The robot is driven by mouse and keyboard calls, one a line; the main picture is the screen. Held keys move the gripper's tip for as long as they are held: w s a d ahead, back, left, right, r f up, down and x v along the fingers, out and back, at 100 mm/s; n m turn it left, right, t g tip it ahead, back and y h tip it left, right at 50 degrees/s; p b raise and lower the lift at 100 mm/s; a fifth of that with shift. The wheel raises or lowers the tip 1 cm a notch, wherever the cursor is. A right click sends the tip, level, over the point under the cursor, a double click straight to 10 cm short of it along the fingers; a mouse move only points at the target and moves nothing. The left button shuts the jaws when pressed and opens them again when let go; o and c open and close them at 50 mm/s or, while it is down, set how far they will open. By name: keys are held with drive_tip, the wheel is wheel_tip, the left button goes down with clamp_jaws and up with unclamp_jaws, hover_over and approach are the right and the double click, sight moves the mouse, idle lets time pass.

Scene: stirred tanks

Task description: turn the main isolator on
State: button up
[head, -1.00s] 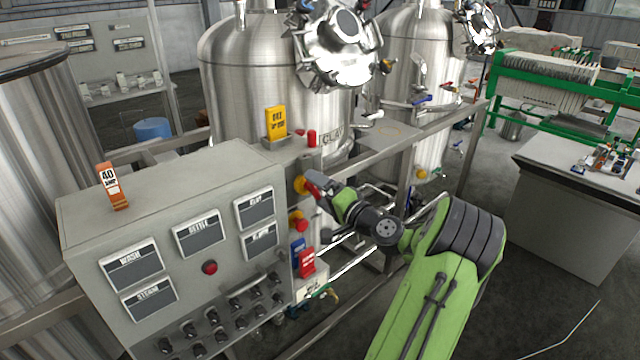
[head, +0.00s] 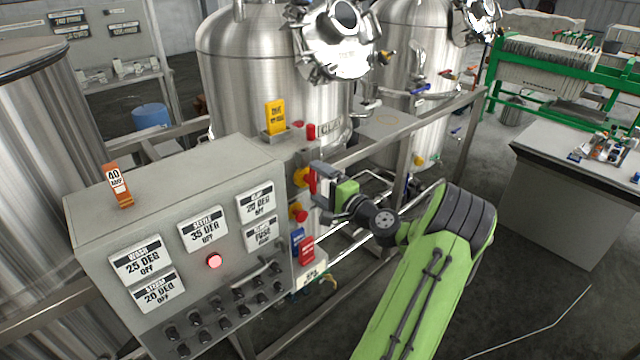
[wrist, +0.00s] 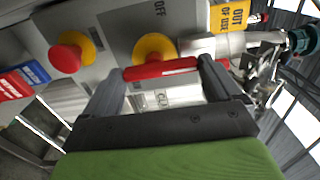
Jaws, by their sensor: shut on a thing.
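The main isolator is a red handle (head: 312,181) on a yellow disc (head: 300,177) on the right side of the grey control cabinet (head: 180,180). The handle stands about upright in the head view. In the wrist view the red handle (wrist: 160,68) lies across the yellow disc (wrist: 155,46), with an OFF label (wrist: 159,8) near it. My gripper (head: 318,182) is shut on the handle; in the wrist view my gripper (wrist: 162,72) has one finger at each end of it. The cabinet displays show text, and the red lamp (head: 214,262) is lit.
A red mushroom button on yellow (head: 298,213) sits below the isolator, with blue (head: 297,240) and red tags (head: 306,250) under it.

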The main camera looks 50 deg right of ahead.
drive_tip(key=o, duration=0.7)
drive_tip(key=shift+o, duration=0.2)
drive_tip(key=b+v, duration=0.1)
drive_tip(key=v, duration=1.4)
drive_tip(key=shift+s, duration=0.4)
